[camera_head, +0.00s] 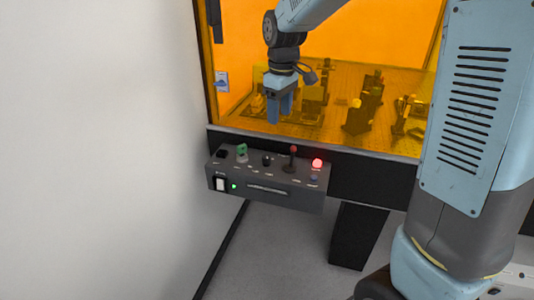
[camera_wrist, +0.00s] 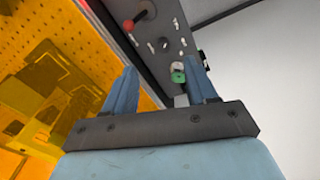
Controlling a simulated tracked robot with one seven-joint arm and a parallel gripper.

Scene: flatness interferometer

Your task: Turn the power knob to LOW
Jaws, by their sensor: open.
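The dark grey control box (camera_head: 268,189) is mounted under the window's lower edge. On its sloped top is a small black knob (camera_head: 267,160), possibly the power knob; labels are too small to read. In the wrist view a small dark knob (camera_wrist: 165,45) sits between the green control and the red-tipped lever. My gripper (camera_head: 280,119) is open and empty, pointing down above the box, apart from it. In the wrist view my gripper's fingers (camera_wrist: 163,66) are spread, with the green control (camera_wrist: 178,74) appearing between them.
Beside the black knob stand a green control (camera_head: 242,153) to its left and a red-tipped lever (camera_head: 293,157) to its right. A lit red lamp (camera_head: 317,162) is at the right end. An orange window (camera_head: 350,45) with optics behind it rises behind. A white wall (camera_head: 100,150) fills the left.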

